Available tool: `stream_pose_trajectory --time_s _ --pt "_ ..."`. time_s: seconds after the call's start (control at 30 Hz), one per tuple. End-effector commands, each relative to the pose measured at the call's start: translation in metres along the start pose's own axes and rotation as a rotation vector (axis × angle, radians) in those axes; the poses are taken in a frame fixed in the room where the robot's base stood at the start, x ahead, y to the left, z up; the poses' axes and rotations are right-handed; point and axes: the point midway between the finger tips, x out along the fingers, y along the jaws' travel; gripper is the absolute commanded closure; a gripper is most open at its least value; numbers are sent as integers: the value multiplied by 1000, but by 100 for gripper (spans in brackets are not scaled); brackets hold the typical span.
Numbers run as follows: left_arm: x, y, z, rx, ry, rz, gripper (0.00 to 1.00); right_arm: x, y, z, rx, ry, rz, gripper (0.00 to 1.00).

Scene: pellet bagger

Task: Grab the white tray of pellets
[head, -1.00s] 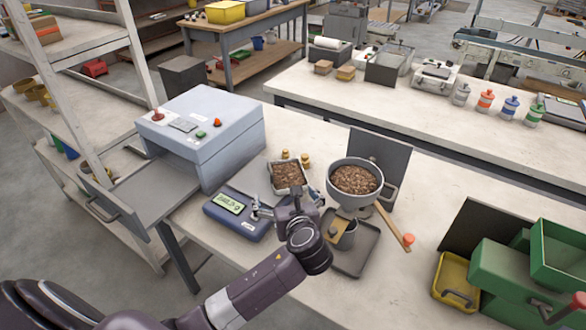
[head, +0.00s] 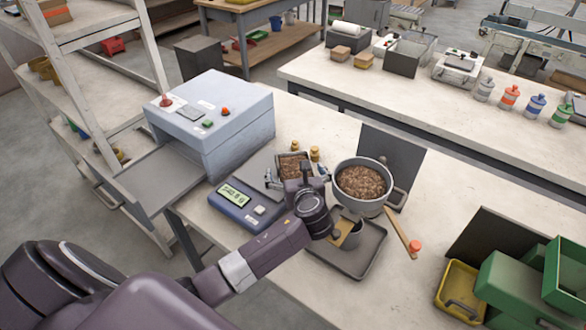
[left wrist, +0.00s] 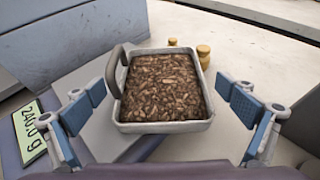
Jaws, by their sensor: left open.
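The white tray of pellets (left wrist: 166,127) is full of brown pellets and has a grey handle at its left in the left wrist view. It rests on the scale (left wrist: 100,140), and in the head view the tray (head: 282,160) is partly hidden behind my gripper. My left gripper (head: 297,178) is open over the scale's platform. In the left wrist view its blue-padded fingers (left wrist: 162,100) stand on either side of the tray with gaps at both sides. My right gripper is not in view.
The scale's display (head: 234,194) reads about 240 g. Two brass weights (head: 315,155) stand behind the tray. A grey hopper of pellets (head: 345,198) stands close at the right, above a dark tray (head: 345,262). A blue-grey machine (head: 240,140) is at the left.

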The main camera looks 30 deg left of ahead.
Motion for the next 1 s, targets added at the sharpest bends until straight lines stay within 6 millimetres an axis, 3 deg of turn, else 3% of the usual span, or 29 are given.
stream_pose_trajectory --time_s 0.13,0.4,0.9,1.0 --pt "14 -1 0 1 0 -1 2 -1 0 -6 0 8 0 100" --pt "16 -1 0 -1 0 -3 2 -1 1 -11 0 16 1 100" --pt "16 -1 0 0 0 -2 55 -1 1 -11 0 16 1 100" --pt "16 -1 1 -1 -2 -2 59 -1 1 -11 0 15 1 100"
